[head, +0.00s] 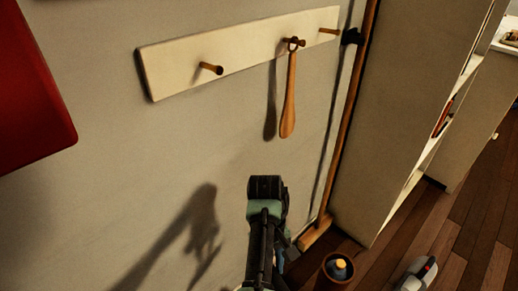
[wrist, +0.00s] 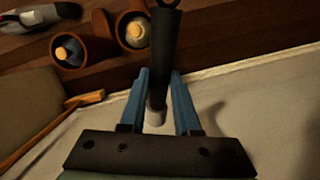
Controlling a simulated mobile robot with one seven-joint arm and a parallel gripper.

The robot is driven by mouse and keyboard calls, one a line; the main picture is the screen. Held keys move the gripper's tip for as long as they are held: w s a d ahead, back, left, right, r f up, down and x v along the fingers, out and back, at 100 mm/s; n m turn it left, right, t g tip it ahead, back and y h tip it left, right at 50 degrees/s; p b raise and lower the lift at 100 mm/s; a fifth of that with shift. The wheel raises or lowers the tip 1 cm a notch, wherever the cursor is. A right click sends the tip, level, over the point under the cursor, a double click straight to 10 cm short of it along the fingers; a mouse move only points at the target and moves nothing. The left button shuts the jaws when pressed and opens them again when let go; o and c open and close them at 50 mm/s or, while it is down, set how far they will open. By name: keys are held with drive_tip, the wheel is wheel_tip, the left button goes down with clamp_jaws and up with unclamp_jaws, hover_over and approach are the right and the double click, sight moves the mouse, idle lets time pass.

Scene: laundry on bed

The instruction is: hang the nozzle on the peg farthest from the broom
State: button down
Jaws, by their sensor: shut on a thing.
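In the wrist view my gripper (wrist: 161,76) is shut on the nozzle (wrist: 163,55), a black tube with a ring at one end and a pale tip between the blue fingers. In the head view my arm rises in front of the wall, below the rack; the nozzle cannot be made out there. A pale rack (head: 170,72) on the wall bears three wooden pegs. The left peg (head: 212,68), farthest from the broom (head: 347,125), is bare. The middle peg (head: 293,42) holds a wooden shoehorn (head: 289,95). The right peg (head: 328,31), nearest the broom, looks bare.
A tall cabinet (head: 400,110) stands right of the broom. A brown bin (head: 322,283) with a bottle and a handheld vacuum (head: 416,277) are on the floor. A red object (head: 35,90) is at the upper left. The wall under the left peg is clear.

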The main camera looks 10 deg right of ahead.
drive_tip(key=w+d+r+n+t+h+p, duration=0.1)
drive_tip(key=d+r+n+t+h+p, duration=0.35)
drive_tip(key=r+n, duration=0.5)
drive_tip(key=w+d+r+n+t+h+p, duration=0.1)
drive_tip(key=w+d+r+n+h+p, duration=0.15)
drive_tip(key=r+n+h+p, duration=0.5)
drive_tip(key=s+a+r+n+t+y+p, duration=0.1)
drive_tip(key=a+r+n+t+y+p, duration=0.3)
drive_tip(key=r, duration=0.5)
drive_tip(key=a+r+n+t+y+p, duration=0.4)
drive_tip(key=a+r+n+t+p, duration=0.2)
drive_tip(key=r+n+t, duration=0.3)
drive_tip(key=shift+s+a+r+t+y+p, duration=0.25)
drive_tip(key=shift+s+a+t+y+p, duration=0.25)
drive_tip(key=shift+t, duration=0.35)
drive_tip(key=w+a, duration=0.2)
drive_tip(key=w+a+f+b, duration=0.1)
drive_tip(key=w, duration=0.2)
drive_tip(key=w+a+b, duration=0.1)
drive_tip(key=w+a, duration=0.1)
drive_tip(key=w, duration=0.1)
drive_tip(key=shift+w+a+f, duration=0.1)
drive_tip(key=shift+a+f, duration=0.15)
drive_tip(key=shift+a, duration=0.1)
drive_tip(key=shift+d+f, duration=0.1)
